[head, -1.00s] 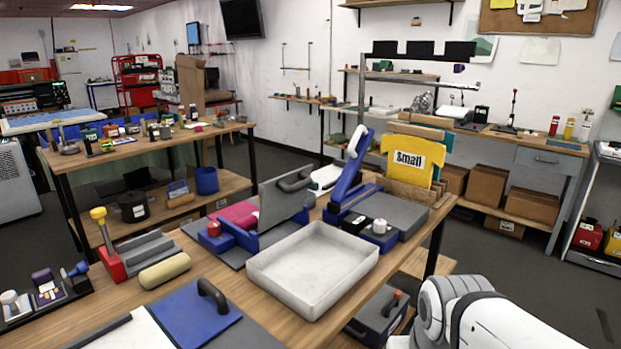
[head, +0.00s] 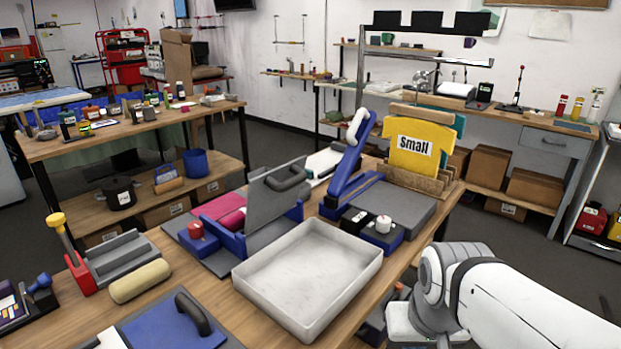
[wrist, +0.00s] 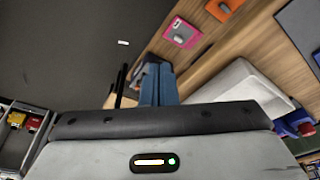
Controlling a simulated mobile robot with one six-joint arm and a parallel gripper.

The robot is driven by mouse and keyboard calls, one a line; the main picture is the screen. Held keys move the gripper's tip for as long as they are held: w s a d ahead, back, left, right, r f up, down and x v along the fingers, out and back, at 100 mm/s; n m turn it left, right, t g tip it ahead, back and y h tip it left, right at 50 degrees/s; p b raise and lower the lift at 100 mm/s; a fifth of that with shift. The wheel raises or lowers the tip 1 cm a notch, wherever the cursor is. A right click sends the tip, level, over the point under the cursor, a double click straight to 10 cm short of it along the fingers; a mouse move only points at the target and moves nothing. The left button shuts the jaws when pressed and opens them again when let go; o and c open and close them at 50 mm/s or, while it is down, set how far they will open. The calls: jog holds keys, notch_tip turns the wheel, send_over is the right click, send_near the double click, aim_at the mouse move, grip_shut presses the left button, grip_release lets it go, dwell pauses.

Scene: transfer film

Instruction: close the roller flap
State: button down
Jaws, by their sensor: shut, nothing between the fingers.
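The roller flap (head: 276,200) is a grey plate with a dark handle (head: 287,177) near its top edge. It stands raised and tilted on a blue-sided base (head: 255,238) on the work table, behind the white tray. A pink roll (head: 222,207) and a red knob (head: 196,229) are at its left. My gripper (wrist: 159,85) shows in the wrist view as blue fingers close together, with nothing held. It is apart from the flap, which I cannot make out in the wrist view. In the head view my gripper is out of sight.
A white tray (head: 308,272) sits on the table in front of the flap. A blue-armed press (head: 352,165) and a yellow "Small" shirt (head: 410,146) stand to its right. A beige roller (head: 140,281) and a blue board (head: 172,325) lie at the left front.

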jog(key=w+a+r+m+t+y, duration=0.1)
jog(key=w+a+r+m+y, duration=0.3)
jog(key=w, duration=0.5)
jog(key=w+a+r+m+t+y+b, duration=0.1)
jog(key=w+a+r, duration=0.1)
jog(key=w+r, duration=0.65)
jog(key=w+a+r+m+t+y, duration=0.1)
jog(key=w+a+r+m+y, duration=0.25)
jog(key=w, duration=0.75)
jog(key=w+a+r+p+x, duration=0.1)
jog(key=x, duration=1.1)
jog(key=shift+r+n+t+h+p, duration=0.3)
jog(key=shift+n+h+p, duration=0.05)
jog(key=shift+h+p, duration=0.1)
jog(key=shift+w, duration=0.15)
